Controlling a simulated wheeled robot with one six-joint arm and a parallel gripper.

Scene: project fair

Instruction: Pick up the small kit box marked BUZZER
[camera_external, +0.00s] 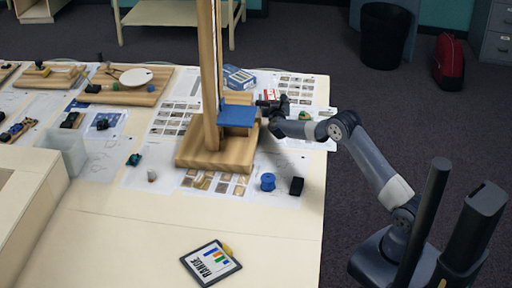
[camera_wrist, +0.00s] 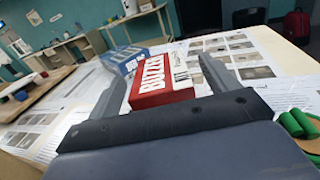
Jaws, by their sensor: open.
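The small red kit box with white BUZZER lettering (camera_wrist: 160,84) lies ahead of my gripper (camera_wrist: 162,72) in the wrist view, in the gap between the two fingers. The fingers are open, one on either side of it in the picture; I cannot tell how far they reach along it. In the external view a small part of the red box (camera_external: 269,94) shows just beyond my gripper (camera_external: 268,104), beside the wooden tower. My wrist hides some of the table there.
A blue and white box (camera_external: 238,77) stands just behind the red one. The wooden tower (camera_external: 210,90) with a blue platform (camera_external: 237,115) rises close to the left of my gripper. Green rolls (camera_wrist: 298,123) lie at right in the wrist view. The table's front is mostly clear.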

